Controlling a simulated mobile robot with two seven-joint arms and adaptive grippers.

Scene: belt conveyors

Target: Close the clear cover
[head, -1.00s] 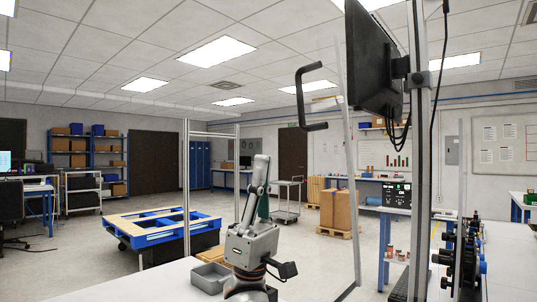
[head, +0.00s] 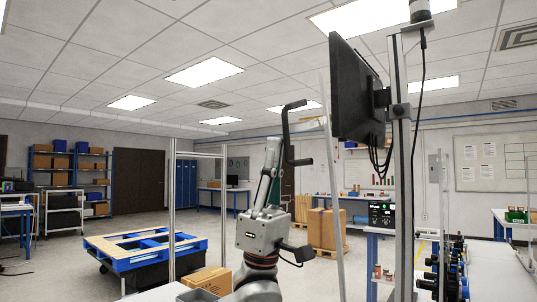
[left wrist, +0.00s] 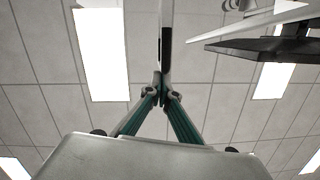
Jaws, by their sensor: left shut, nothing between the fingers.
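The clear cover shows as a thin, pale, nearly edge-on panel (head: 335,205) left of the dark monitor in the head view. Its black C-shaped handle (head: 287,135) sticks out to the left. My left gripper (head: 273,145) points up and is shut and empty, just left of the handle in the picture. I cannot tell whether it touches the handle. In the left wrist view the fingers of my left gripper (left wrist: 160,95) meet at their tips, and a pale and dark upright bar shows just beyond them. My right gripper is not in view.
The monitor (head: 358,90) hangs on a metal post (head: 403,180) right of the cover. A grey bin (head: 197,296) and a cardboard box (head: 208,280) stand near my left arm. A blue pallet cart (head: 145,250) is on the floor at left, with open floor behind.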

